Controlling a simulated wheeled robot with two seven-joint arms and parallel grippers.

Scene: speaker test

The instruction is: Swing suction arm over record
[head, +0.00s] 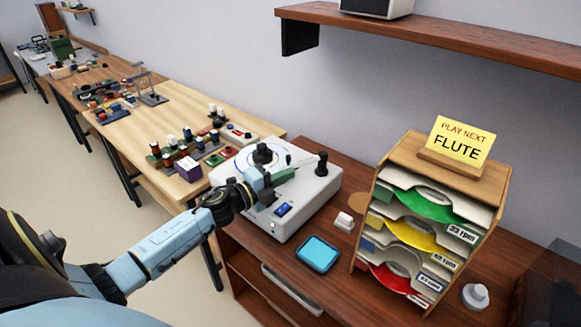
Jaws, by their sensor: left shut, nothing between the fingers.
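A white record-cleaning machine (318,189) stands on the brown cabinet, with a small blue display on its front. A pale disc with a blue ring, seemingly the record (240,160), lies on its top, with a black clamp (263,153) at the middle. The suction arm (305,161) is a thin pale bar running left from a black post (321,165) at the machine's right rear. My left gripper (276,179) is over the machine's front, shut and empty, with its tips close to the bar's left end. I cannot tell whether they touch. It hides part of the disc.
A wooden record rack (408,150) with coloured sleeves and a yellow "PLAY NEXT FLUTE" card (459,140) stands right. A blue tray (318,254) and a white block (344,220) lie between. A shelf (430,40) overhangs. A crowded workbench (178,190) is left.

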